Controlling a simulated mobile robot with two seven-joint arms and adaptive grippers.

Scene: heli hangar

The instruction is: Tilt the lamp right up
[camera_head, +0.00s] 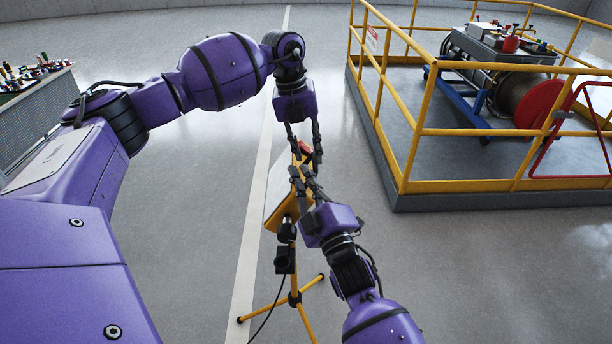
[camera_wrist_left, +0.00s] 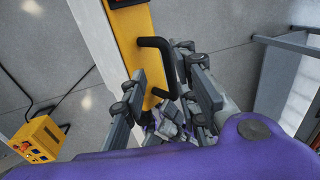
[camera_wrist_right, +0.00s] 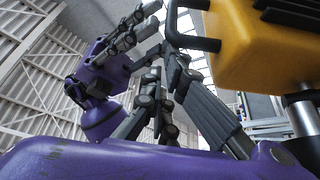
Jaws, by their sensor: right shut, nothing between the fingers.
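The lamp is a yellow work lamp with a pale face (camera_head: 279,188) on a yellow tripod stand (camera_head: 294,297). Its yellow housing (camera_wrist_left: 115,45) carries a black bar handle (camera_wrist_left: 166,62), which also shows in the right wrist view (camera_wrist_right: 190,36). My left gripper (camera_head: 305,162) reaches down beside the lamp. Its fingers are apart, one on each side of the handle in the left wrist view; contact is unclear. My right gripper (camera_head: 300,174) comes from below right, its fingers together and empty, close to the housing and the left fingers. The fingers partly hide the lamp.
A yellow railing (camera_head: 430,132) on a raised platform stands to the right, around machinery with a red disc (camera_head: 540,103). A table with small items (camera_head: 35,72) is at far left. A yellow box (camera_wrist_left: 38,140) with cables stands on the floor.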

